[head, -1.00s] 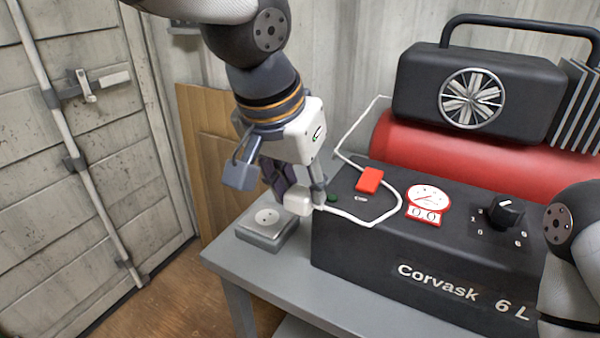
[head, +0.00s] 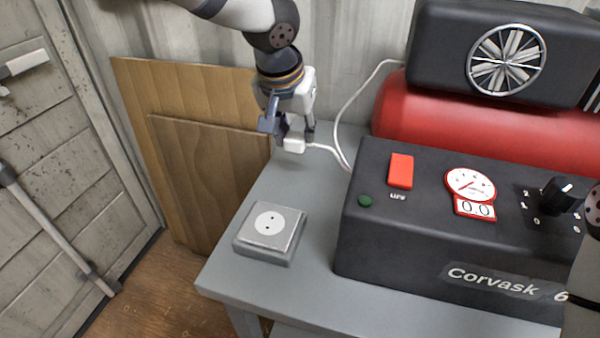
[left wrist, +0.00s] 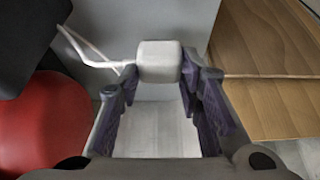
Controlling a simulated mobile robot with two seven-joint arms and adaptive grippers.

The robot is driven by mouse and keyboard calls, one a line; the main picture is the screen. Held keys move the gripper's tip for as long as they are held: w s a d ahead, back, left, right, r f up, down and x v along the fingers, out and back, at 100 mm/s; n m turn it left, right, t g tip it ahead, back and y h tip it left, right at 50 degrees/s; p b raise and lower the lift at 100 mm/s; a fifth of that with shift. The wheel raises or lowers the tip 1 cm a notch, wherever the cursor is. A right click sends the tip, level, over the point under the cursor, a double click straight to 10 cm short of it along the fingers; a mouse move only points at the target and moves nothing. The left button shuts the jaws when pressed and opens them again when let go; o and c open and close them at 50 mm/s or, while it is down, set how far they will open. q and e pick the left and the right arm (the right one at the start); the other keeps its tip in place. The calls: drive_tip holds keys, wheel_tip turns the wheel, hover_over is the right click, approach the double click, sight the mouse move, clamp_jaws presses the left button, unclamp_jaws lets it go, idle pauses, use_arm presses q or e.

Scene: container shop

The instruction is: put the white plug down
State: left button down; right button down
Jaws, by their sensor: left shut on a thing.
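The white plug (head: 294,143) is at the fingertips of my left gripper (head: 294,128), near the back of the grey bench. In the left wrist view the plug (left wrist: 159,62) sits between the two fingers of my left gripper (left wrist: 160,85). Its white cable (head: 330,148) runs right and up behind the black machine. In the head view I cannot tell whether the plug touches the bench top. The grey socket box (head: 268,234) stands at the bench's front left, with its round white face empty. My right gripper is out of view.
The grey bench (head: 310,200) is clear between the socket and the back wall. The black compressor (head: 420,230), with its red tank (head: 440,113), fills the right side. Wooden boards (head: 205,165) lean behind the bench's left side.

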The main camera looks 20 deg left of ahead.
use_arm(q)
wheel_tip(320, 180, down, 8)
drive_tip(key=shift+s+d+f, duration=0.1)
drive_tip(key=shift+f, duration=0.15)
drive_tip(key=shift+f, duration=0.1)
drive_tip(key=c, duration=1.1)
unclamp_jaws()
drive_tip(key=shift+f, duration=0.1)
